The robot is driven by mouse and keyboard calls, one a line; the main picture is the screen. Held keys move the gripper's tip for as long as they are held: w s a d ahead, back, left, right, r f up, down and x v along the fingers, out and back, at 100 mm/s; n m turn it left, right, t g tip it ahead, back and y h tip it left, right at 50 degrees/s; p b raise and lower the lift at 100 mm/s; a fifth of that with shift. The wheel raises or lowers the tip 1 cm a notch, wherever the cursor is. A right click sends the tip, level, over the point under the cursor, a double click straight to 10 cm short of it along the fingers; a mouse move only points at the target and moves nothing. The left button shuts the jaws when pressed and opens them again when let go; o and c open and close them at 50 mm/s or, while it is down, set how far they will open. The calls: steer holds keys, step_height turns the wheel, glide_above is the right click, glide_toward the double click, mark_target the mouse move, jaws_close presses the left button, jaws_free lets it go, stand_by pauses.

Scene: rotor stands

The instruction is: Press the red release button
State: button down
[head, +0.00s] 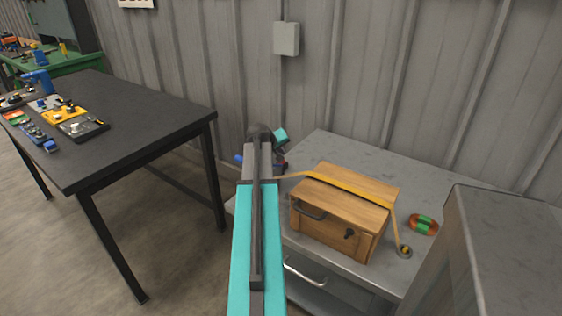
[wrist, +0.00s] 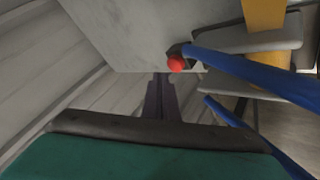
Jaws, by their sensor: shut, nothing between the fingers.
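The red button (wrist: 177,63) is a small round knob in the wrist view, just above the middle. It sits against a dark mount at the end of a blue bar (wrist: 245,72), beside the edge of a grey surface. My gripper (wrist: 161,80) shows as narrow dark fingers, closed together and empty. Its tips appear slightly below and left of the button in the picture. I cannot tell whether they touch it. In the head view my arm covers most of this spot, and the button cannot be made out clearly.
A wooden box (head: 330,228) with a yellow strap (head: 350,188) stands on a grey table (head: 370,157). A green-and-orange item (head: 423,225) lies to its right. A grey cabinet (head: 515,240) stands at front right. A black table (head: 150,115) with small parts is at left. A ribbed wall is behind.

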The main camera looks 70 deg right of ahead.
steer(key=shift+r+p, duration=1.2)
steer(key=shift+r, duration=1.05)
